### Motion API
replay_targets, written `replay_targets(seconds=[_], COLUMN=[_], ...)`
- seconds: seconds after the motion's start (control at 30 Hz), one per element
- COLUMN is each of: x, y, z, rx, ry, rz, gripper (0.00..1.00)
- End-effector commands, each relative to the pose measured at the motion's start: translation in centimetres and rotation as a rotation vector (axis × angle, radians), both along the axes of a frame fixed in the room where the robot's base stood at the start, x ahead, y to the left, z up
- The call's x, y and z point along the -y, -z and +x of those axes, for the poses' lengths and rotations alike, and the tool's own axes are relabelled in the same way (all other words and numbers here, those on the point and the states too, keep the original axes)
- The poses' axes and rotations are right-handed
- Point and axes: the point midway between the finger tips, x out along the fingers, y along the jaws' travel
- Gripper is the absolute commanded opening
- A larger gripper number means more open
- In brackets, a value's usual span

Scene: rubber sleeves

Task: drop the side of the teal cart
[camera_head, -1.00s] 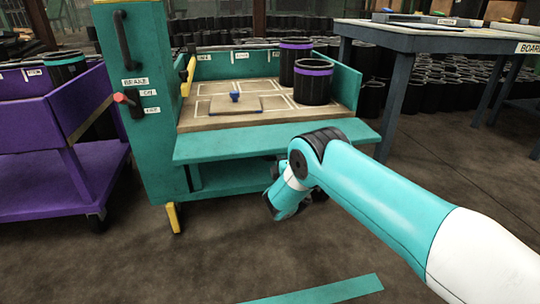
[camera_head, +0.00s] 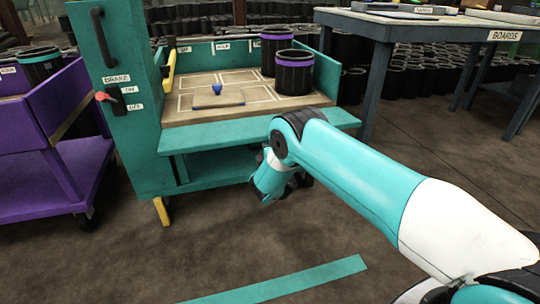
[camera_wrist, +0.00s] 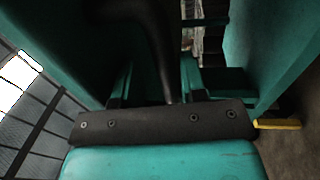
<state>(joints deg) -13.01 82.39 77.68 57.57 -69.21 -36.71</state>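The teal cart (camera_head: 140,150) stands at centre left in the head view. Its front side panel (camera_head: 250,135) is folded outward and slopes slightly down below the deck edge. A yellow lever (camera_head: 169,75) stands at the deck's left end. My gripper (camera_head: 300,181) is low in front of the cart, below the panel, largely hidden by my arm. In the wrist view my gripper's fingers (camera_wrist: 155,75) look apart. A dark, unclear shape lies between or beyond them, and I see nothing clearly held. A yellow foot (camera_wrist: 280,124) shows at the right there.
On the deck are two black sleeves with purple bands (camera_head: 293,72) and a board with a blue knob (camera_head: 217,92). A purple cart (camera_head: 50,175) is at left, a table (camera_head: 400,30) at back right. A teal strip (camera_head: 290,282) crosses the otherwise clear front floor.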

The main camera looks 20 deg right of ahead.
Motion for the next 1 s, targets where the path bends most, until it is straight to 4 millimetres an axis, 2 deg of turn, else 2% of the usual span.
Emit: replay_targets(seconds=[0.3, 0.37, 0.7, 1.0], x=[-0.4, -0.3, -0.4, -0.6], y=[0.2, -0.4, -0.1, 0.3], z=[-3.0, -3.2, -5.8, -7.2], rx=[-0.003, -0.002, -0.003, -0.001], ry=[-0.003, -0.001, -0.002, 0.0], rz=[-0.005, -0.002, -0.003, -0.001], gripper=[0.42, 0.42, 0.42, 0.42])
